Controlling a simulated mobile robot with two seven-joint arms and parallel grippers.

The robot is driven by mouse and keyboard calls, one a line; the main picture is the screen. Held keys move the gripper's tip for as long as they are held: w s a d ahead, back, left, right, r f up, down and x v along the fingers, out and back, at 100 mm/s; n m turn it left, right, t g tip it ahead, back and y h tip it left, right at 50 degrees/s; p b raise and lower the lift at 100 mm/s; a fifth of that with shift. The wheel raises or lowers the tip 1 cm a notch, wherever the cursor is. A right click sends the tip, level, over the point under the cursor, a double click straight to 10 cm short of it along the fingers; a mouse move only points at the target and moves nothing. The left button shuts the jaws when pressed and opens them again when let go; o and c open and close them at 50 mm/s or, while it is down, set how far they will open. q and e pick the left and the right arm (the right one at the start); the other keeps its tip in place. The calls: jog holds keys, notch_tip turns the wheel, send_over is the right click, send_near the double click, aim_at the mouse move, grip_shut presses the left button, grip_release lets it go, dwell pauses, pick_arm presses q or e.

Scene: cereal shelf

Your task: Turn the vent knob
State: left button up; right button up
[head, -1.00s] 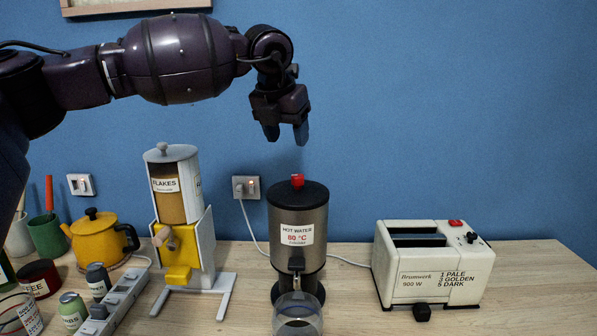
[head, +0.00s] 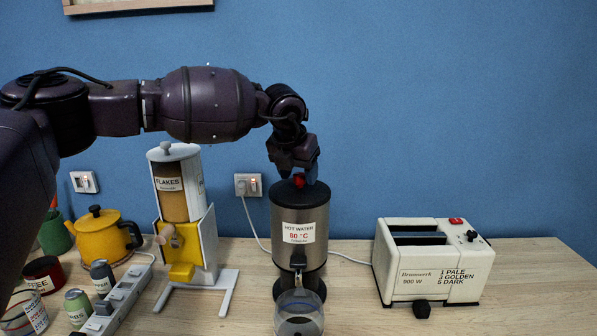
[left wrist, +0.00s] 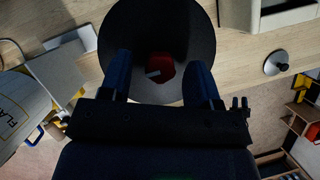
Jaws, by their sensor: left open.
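The red vent knob (head: 299,181) sits on the black lid of the hot water dispenser (head: 299,232). The dispenser is a steel cylinder with a label reading "HOT WATER 80 °C". My left gripper (head: 298,178) is just above the lid, pointing down, with its fingers around the knob. In the left wrist view, the red knob (left wrist: 160,66) with a pale mark lies between the two blue fingertips of my left gripper (left wrist: 160,72). The fingers are open, with gaps on both sides of the knob. My right gripper is not in view.
A flakes dispenser (head: 182,215) stands to the left, with a yellow kettle (head: 98,238) beyond it. A white toaster (head: 432,262) stands to the right. A clear glass vessel (head: 299,314) stands under the spout. The wood counter is bare at far right.

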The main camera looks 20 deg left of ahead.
pick_arm(q)
jog(key=shift+c, duration=0.5)
jog(key=c, duration=0.7)
jog(key=shift+c, duration=0.7)
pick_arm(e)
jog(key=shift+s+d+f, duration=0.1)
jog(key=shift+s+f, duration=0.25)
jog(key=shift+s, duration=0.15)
